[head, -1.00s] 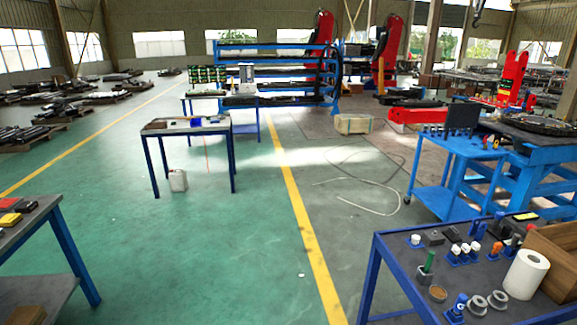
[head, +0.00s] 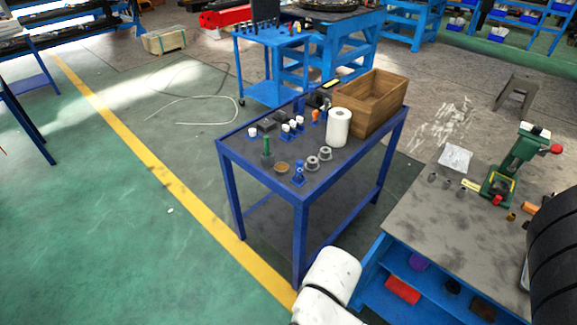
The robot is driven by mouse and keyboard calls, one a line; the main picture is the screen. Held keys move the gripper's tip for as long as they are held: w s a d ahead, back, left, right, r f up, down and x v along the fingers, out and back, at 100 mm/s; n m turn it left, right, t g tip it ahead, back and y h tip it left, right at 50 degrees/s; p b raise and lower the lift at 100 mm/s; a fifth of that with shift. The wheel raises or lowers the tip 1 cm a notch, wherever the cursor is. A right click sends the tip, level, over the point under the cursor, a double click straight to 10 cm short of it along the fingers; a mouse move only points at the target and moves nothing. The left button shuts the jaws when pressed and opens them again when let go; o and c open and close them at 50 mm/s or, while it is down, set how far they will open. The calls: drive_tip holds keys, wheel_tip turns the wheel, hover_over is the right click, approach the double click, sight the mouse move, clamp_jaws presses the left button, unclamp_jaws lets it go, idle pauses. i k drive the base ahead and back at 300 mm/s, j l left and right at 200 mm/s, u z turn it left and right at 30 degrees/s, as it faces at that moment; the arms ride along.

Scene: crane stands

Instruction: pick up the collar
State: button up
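Two grey ring-shaped pieces (head: 312,164) lie side by side near the front edge of the blue-framed table (head: 230,150). They look like collars, but they are too small to tell for sure. A round brown dish (head: 282,167) and a blue piece (head: 299,175) sit close to them. White rounded parts of my arm show at the bottom middle. My gripper is not in view, so what it holds cannot be seen.
A white paper roll (head: 339,127) and an open wooden box (head: 372,100) stand behind the rings. A green-handled tool (head: 267,150) stands to their left. A grey-topped workbench (head: 430,215) with a green press (head: 510,165) is at right.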

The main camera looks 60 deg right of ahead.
sight(325, 155)
drive_tip(key=z, duration=1.35)
